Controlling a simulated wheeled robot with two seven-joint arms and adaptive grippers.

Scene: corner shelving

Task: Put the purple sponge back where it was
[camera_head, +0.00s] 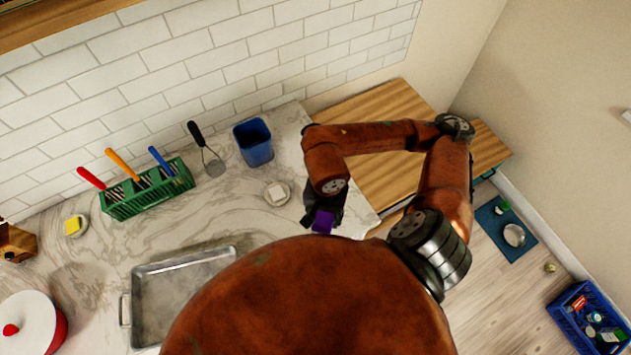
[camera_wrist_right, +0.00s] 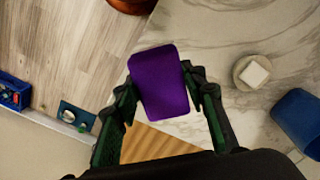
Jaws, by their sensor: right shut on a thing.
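The purple sponge (camera_head: 323,221) is held in my right gripper (camera_head: 326,210) near the right end of the marble counter (camera_head: 235,205). In the right wrist view the sponge (camera_wrist_right: 158,82) sits between the two fingers of my right gripper (camera_wrist_right: 162,95), and both fingers touch its sides. It appears to be above the counter edge, with counter on one side and floor on the other. A small round dish with a white sponge (camera_head: 277,193) stands on the counter to the left of the gripper. My left gripper does not show in either view.
A green rack (camera_head: 148,189), a yellow sponge (camera_head: 73,226), a metal tray (camera_head: 184,290) and a red-and-white pot (camera_head: 32,322) are to the left. A blue crate (camera_head: 590,318) is on the floor.

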